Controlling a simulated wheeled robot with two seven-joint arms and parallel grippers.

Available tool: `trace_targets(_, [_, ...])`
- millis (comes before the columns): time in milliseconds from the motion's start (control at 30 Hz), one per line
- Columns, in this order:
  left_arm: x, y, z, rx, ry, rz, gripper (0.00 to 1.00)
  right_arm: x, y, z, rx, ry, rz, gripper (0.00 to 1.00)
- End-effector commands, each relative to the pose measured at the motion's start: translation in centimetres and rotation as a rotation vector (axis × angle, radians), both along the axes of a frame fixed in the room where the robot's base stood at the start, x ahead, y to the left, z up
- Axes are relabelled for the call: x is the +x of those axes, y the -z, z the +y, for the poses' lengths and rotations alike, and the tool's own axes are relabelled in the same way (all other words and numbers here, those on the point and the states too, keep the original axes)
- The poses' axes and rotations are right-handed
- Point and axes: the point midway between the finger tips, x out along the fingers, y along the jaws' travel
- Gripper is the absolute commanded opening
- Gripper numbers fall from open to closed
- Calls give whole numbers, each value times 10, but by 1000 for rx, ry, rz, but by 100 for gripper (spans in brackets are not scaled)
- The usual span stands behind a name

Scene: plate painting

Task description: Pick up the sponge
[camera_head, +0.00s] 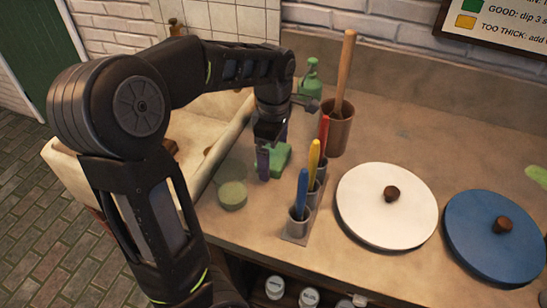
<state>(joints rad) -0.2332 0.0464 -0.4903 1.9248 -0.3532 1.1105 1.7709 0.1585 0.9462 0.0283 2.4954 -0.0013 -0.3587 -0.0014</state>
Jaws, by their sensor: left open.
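A green block that looks like the sponge (279,160) lies on the counter beside the sink. My left gripper (273,148) points down at it, with its jaws open. One finger stands in front of the block's left part and the other shows behind it. The gripper and wrist hide part of the block, and I cannot tell whether the fingers touch it. My right gripper is not in view.
A rack with blue, yellow and red handled tools (302,190) stands close to the right of the block. Behind are a brown pot (339,133) with a wooden stick and a green bottle (312,78). White (370,220) and blue (480,225) lids lie right. The sink (72,172) is left.

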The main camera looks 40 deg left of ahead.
Motion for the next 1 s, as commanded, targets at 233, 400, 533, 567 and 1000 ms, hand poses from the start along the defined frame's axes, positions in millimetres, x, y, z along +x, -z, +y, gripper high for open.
trace_targets(233, [0, 0, 0, 0, 0, 0, 100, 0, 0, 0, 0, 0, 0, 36])
trace_targets(400, [0, 0, 0, 0, 0, 0, 93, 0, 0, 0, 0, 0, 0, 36])
trace_targets(533, [0, 0, 0, 0, 0, 0, 83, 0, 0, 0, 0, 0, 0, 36])
trace_targets(567, [0, 0, 0, 0, 0, 0, 80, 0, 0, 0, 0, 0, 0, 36])
trace_targets(1000, [0, 0, 0, 0, 0, 0, 44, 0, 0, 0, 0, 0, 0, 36])
